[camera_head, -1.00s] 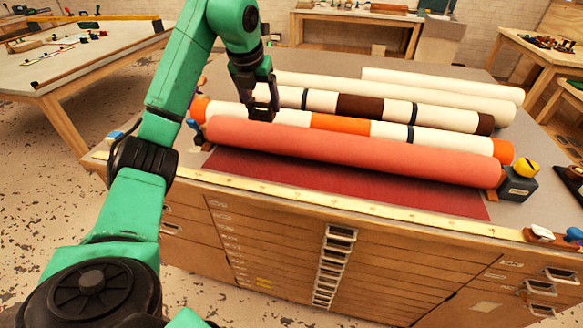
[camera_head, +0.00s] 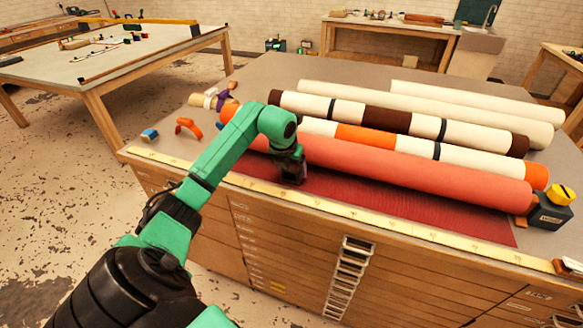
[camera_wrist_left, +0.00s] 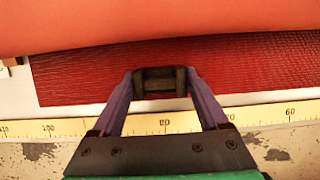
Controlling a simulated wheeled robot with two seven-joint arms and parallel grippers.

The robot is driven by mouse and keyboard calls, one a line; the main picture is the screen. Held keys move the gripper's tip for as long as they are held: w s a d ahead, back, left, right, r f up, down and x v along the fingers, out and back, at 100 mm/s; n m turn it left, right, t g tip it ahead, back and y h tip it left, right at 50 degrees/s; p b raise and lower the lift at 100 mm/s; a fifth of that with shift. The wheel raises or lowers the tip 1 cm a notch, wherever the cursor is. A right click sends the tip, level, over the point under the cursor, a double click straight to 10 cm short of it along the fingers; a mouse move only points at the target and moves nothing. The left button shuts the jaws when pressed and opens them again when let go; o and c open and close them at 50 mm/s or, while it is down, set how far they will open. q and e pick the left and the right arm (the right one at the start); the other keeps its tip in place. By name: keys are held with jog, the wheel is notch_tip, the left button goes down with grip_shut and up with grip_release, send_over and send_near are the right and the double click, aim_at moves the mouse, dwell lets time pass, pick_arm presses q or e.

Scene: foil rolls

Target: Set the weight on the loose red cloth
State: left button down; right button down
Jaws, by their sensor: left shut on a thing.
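My left gripper (camera_head: 292,177) is low over the front left part of the loose red cloth (camera_head: 400,207), in front of the salmon-red roll (camera_head: 420,168). In the left wrist view the gripper (camera_wrist_left: 161,84) is shut on a small dark block (camera_wrist_left: 161,80), which looks like a weight. The block is over the front strip of the red cloth (camera_wrist_left: 250,68); I cannot tell whether it touches. The cloth lies flat between the roll and the yellow ruler strip (camera_head: 330,207). My right gripper is not in view.
Behind the red roll lie a white-and-orange roll (camera_head: 365,136), a white-and-brown roll (camera_head: 385,117) and cream rolls (camera_head: 440,105). A dark block with a yellow knob (camera_head: 560,194) stands at the right end. An orange clip (camera_head: 188,127) lies at the left.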

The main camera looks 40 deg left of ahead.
pick_arm(q)
grip_release()
jog(key=shift+f, duration=0.1)
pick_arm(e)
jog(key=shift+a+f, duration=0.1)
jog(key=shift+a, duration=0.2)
pick_arm(q)
jog(key=b+v, duration=0.2)
jog(key=v, duration=1)
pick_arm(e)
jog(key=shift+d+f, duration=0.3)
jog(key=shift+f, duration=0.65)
pick_arm(q)
jog(key=shift+s+d, duration=0.1)
